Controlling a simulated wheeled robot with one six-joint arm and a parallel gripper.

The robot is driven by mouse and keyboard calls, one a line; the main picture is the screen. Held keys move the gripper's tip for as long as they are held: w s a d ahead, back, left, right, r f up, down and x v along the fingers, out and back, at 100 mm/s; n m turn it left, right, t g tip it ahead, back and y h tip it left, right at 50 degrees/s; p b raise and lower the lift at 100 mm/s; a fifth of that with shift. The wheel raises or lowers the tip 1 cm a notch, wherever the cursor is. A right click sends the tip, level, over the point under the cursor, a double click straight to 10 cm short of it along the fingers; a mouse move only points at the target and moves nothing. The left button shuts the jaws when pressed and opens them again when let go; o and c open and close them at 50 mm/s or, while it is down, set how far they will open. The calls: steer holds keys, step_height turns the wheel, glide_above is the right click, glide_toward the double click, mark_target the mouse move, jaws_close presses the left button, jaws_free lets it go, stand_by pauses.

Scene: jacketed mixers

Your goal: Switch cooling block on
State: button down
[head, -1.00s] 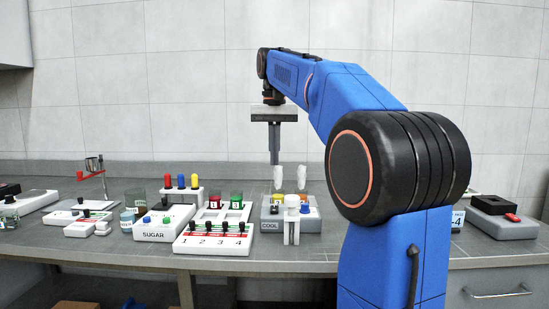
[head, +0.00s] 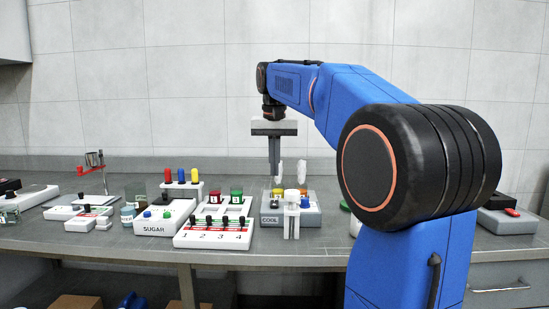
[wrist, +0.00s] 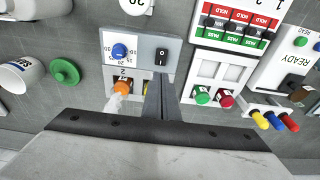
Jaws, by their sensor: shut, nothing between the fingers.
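The cooling block (head: 311,219) is a grey box marked COOL on the bench. In the wrist view the cooling block (wrist: 140,38) has a black rocker switch (wrist: 162,54) with a white mark. Beside the switch is a blue dial knob (wrist: 119,51) with numbers around it. Orange-topped (wrist: 126,88) and yellow-topped items sit at the block's back, near my fingers. My gripper (head: 275,173) is shut and empty, pointing down above the back of the block. In the wrist view its fingertips (wrist: 160,80) show just behind the switch; contact cannot be told.
A white upright holder (head: 291,217) stands in front of the block. A white panel with several black levers (head: 213,238) and a rack with red and green jars (head: 236,197) stand to the left. A SUGAR box (head: 165,218) is farther left. A green lid (wrist: 64,71) lies near the block.

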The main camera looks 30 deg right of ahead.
mark_target(275, 203)
steer(key=f, duration=0.5)
steer(key=w+f, duration=0.1)
steer(key=f, duration=0.2)
steer(key=shift+d+f, duration=0.25)
steer(key=shift+d, duration=0.05)
steer(key=shift+w+d+f+g, duration=0.15)
steer(key=shift+w+f+g, duration=0.05)
steer(key=shift+f+g, duration=0.25)
steer(key=shift+s, duration=0.25)
steer(key=shift+s+a, duration=0.5)
steer(key=shift+r+y, duration=0.1)
steer(key=shift+y, duration=0.2)
step_height(275, 203, up, 14)
steer(key=shift+s+a+r, duration=0.15)
steer(key=shift+s+a, duration=0.05)
steer(key=shift+s, duration=0.1)
